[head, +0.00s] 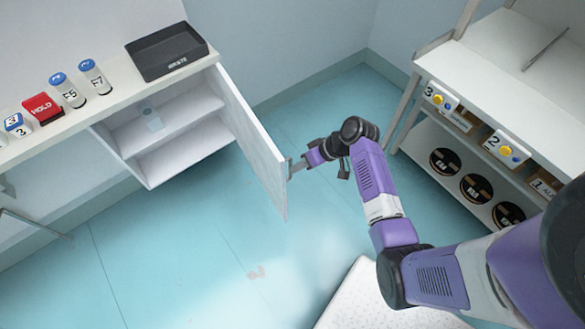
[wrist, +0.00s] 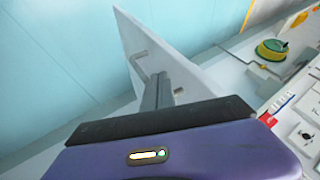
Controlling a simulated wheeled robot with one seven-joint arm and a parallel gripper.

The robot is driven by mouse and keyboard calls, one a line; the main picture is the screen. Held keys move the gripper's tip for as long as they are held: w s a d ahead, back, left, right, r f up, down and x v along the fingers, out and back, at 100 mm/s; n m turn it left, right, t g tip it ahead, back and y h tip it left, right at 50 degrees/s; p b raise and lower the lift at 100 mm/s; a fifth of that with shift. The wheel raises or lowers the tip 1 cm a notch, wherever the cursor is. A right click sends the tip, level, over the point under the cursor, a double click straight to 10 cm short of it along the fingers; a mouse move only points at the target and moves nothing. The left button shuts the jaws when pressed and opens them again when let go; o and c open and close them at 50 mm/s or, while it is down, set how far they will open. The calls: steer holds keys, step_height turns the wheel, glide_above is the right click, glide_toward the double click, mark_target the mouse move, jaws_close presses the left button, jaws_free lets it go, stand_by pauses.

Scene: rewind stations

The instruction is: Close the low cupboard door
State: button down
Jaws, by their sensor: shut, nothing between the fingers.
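The low cupboard (head: 133,165) is a white open-fronted box with shelves under the counter at the left of the head view. Its white door (head: 255,140) stands wide open, hinged on the cupboard's right side and jutting out over the floor. My gripper (head: 291,166) is at the door's right-hand face, near the free edge. In the wrist view the door (wrist: 135,45) fills the upper middle, with small grey handle parts on it. My gripper's fingers (wrist: 160,88) are shut in front of it, by the handle. Whether they touch the door cannot be told.
The counter holds a dark waste tray (head: 167,50), bottles (head: 67,90) and a red HOLD box (head: 42,108). A white shelf rack (head: 500,90) stands at the right. A speckled white surface (head: 370,300) is at the bottom. The blue floor (head: 190,250) before the cupboard is clear.

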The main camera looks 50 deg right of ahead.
steer(key=shift+w+a, duration=0.25)
steer(key=shift+a, duration=0.3)
steer(key=shift+w+a, duration=0.2)
steer(key=shift+a, duration=0.35)
